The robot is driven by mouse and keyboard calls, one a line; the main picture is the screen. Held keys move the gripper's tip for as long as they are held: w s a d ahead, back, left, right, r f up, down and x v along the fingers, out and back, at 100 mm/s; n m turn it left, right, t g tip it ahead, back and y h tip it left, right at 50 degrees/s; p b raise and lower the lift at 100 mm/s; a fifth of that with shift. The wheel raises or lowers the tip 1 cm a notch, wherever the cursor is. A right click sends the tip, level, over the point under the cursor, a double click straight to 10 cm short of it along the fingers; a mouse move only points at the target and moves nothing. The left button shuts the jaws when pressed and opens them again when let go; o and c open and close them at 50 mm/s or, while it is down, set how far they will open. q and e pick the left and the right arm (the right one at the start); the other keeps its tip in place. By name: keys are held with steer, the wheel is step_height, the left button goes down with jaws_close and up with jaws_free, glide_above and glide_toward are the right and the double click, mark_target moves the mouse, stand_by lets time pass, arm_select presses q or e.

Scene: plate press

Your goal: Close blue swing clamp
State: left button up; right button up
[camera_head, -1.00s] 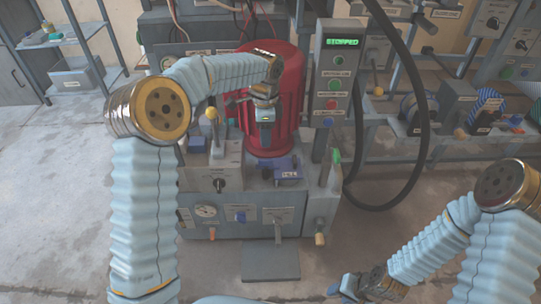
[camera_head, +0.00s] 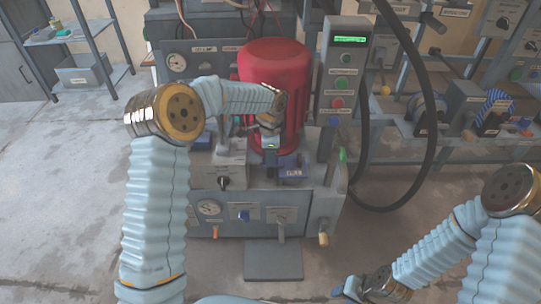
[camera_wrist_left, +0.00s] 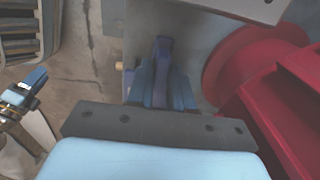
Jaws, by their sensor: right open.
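The blue clamp (camera_head: 293,172) sits on the front top of the grey press bench, in front of the red cylinder. My left gripper (camera_head: 269,148) points down just behind and left of it, close to the cylinder. In the left wrist view, a purple-blue bar (camera_wrist_left: 163,52) of the clamp runs between the blue fingers of my left gripper (camera_wrist_left: 161,90). I cannot tell whether the fingers touch or grip it. My right gripper (camera_head: 347,289) is low at the bottom of the head view, open, away from the bench; it also shows in the left wrist view (camera_wrist_left: 24,98).
The red cylinder (camera_head: 272,65) stands right behind my left gripper. A control panel (camera_head: 342,75) with a green display rises to its right, with a black hose beside it. A green-tipped lever (camera_head: 342,156) stands at the bench's right end. Open floor lies at left.

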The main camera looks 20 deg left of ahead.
arm_select(q)
jaws_close()
steer(key=shift+n, duration=0.4)
steer(key=n, duration=0.3)
steer(key=shift+r+n, duration=0.1)
steer(key=shift+n, duration=0.2)
steer(key=n, duration=0.4)
steer(key=shift+n+p, duration=0.3)
steer(key=n, duration=0.4)
steer(key=shift+n, duration=0.3)
steer(key=n, duration=0.4)
steer(key=shift+p, duration=0.4)
steer(key=shift+n, duration=0.3)
